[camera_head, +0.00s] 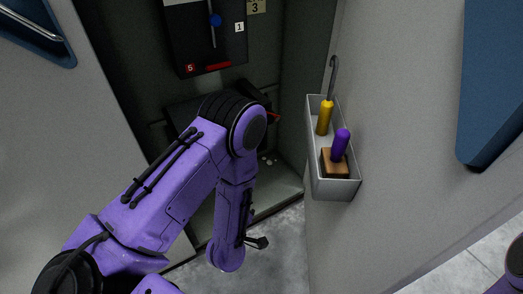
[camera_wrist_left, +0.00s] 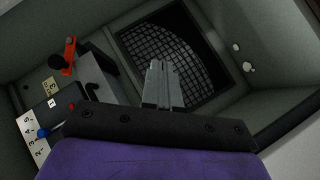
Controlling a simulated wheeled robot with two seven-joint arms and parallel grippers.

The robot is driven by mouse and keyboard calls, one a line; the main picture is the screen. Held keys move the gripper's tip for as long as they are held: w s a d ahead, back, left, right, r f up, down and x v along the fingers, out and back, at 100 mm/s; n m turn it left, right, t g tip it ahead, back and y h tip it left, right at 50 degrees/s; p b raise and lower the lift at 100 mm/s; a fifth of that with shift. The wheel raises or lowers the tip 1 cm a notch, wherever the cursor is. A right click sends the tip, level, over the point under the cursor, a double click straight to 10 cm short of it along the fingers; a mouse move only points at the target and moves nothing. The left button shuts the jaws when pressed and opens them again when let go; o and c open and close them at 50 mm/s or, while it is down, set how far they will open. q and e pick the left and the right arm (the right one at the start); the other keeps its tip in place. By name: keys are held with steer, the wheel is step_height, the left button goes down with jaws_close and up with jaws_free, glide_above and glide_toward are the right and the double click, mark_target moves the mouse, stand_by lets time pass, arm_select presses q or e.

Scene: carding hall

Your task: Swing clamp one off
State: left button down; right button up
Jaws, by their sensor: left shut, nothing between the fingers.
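My left gripper (camera_head: 258,242) hangs low in front of the open cabinet. In the left wrist view its grey fingers (camera_wrist_left: 160,78) are shut and empty, pointing toward a dark mesh grille. An orange-red lever with a black knob (camera_wrist_left: 69,52) is on the left of that view, apart from the fingers; a bit of orange-red (camera_head: 273,116) shows behind my arm in the head view. I cannot tell which part is clamp one. A dark panel (camera_head: 205,50) carries a blue knob (camera_head: 215,20), a red bar and number tags. The blue knob also shows in the wrist view (camera_wrist_left: 43,132).
A grey bin (camera_head: 316,188) on the right-hand door or wall holds a yellow-handled hook tool (camera_head: 325,117) and a purple-handled brush (camera_head: 340,146). Small pale bits (camera_wrist_left: 248,66) lie on the cabinet floor. My left arm hides part of the cabinet.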

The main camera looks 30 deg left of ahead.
arm_select(q)
steer(key=w+a+r+n+t+y+b, duration=0.2)
steer(key=w+r+n+t+y+b, duration=0.4)
steer(key=w+n, duration=1.1)
step_height(320, 180, up, 8)
steer(key=y+b, duration=0.1)
steer(key=b, duration=0.3)
steer(key=shift+w+f+y, duration=0.15)
steer(key=shift+w+y, duration=0.15)
steer(key=shift+y, duration=0.1)
arm_select(e)
step_height(320, 180, down, 14)
steer(key=s+n+g+y, duration=0.1)
steer(key=s+n+g, duration=0.1)
steer(key=shift+a, duration=0.45)
steer(key=shift+s+f, duration=0.1)
